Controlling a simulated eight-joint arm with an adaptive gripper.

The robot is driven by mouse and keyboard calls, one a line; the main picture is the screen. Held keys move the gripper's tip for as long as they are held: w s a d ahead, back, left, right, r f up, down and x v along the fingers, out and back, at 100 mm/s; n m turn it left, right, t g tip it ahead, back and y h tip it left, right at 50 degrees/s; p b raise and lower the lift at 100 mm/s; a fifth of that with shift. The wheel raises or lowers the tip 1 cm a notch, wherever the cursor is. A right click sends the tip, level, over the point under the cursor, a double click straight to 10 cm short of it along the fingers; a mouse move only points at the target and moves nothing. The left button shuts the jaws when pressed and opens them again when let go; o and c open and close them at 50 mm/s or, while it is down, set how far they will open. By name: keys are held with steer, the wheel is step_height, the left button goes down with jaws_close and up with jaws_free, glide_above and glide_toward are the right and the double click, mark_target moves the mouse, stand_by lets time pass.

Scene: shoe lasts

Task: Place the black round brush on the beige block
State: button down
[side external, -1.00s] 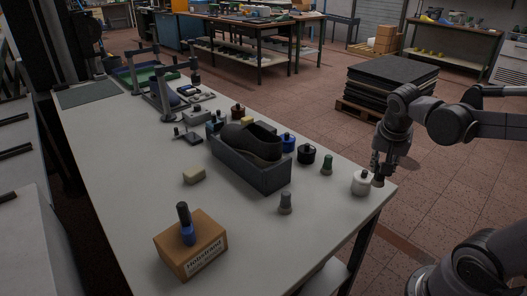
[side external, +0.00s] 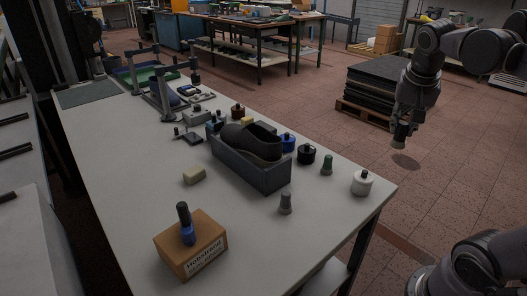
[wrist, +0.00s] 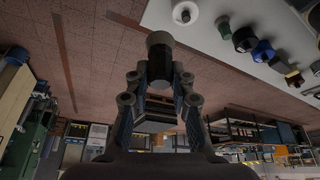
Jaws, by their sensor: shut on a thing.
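My gripper (side external: 404,122) is up in the air off the right end of the table, above the red tiled floor. It is shut on the black round brush (side external: 398,143), whose greyish round end points down. In the wrist view the brush (wrist: 159,45) sits between the fingertips (wrist: 159,76), its dark part partly hidden by them. A small pale beige block (side external: 194,175) lies on the table left of the dark shoe box, with nothing on it. A larger tan block (side external: 207,256) with lettering stands at the front, with a blue-and-black brush (side external: 187,228) upright on it.
A dark open box (side external: 252,173) holding a black shoe stands mid-table. A white jar (side external: 362,183), a green-handled brush (side external: 327,165), a grey brush (side external: 286,203) and dark and blue jars stand right of it. The table (side external: 120,165) is bare at left.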

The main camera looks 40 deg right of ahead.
steer(key=w+a+r+n+t+y, duration=0.1)
steer(key=w+r+n, duration=0.1)
steer(key=w, duration=0.4)
steer(key=w+a+r+n, duration=0.2)
steer(key=w+n, duration=0.1)
steer(key=w, duration=0.3)
steer(key=n+t+y, duration=0.1)
steer(key=n+y, duration=0.4)
steer(key=n, duration=0.8)
glide_above(194, 170)
step_height(194, 170, down, 17)
steer(key=shift+a+f, duration=0.1)
steer(key=shift+f, duration=1.75)
steer(key=shift+f, duration=0.15)
steer(key=c, duration=1.2)
jaws_free()
steer(key=shift+o, duration=0.2)
